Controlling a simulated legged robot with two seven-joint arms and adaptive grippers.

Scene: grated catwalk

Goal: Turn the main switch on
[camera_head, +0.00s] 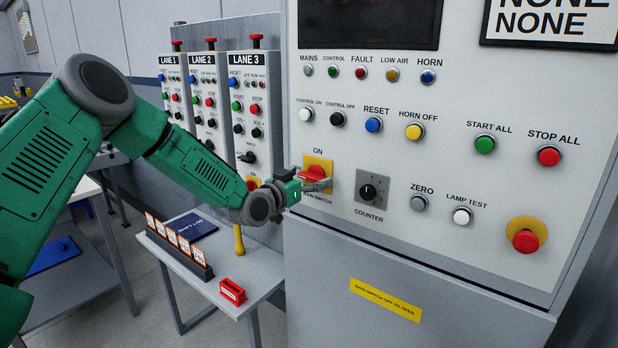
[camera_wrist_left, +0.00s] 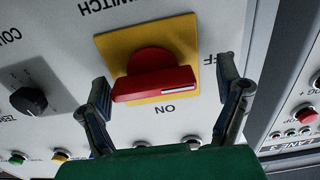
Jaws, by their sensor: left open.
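The main switch (camera_head: 317,169) is a red rotary handle on a yellow plate, at the lower left of the grey control panel. In the left wrist view, which is upside down, the red handle (camera_wrist_left: 153,80) lies nearly crosswise. Its white mark is at the end toward the partly hidden OFF label; ON is printed at another side of the plate. My left gripper (camera_head: 310,186) is at the switch, and in the left wrist view its open fingers (camera_wrist_left: 164,82) stand on either side of the handle, with visible gaps. My right gripper is not in view.
A black counter knob (camera_head: 368,192) sits just right of the switch. A red emergency button (camera_head: 525,241) is at the panel's lower right. Lane boxes (camera_head: 250,100) stand left behind my arm. A small table (camera_head: 262,270) below holds a red block (camera_head: 232,291) and a sign rack.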

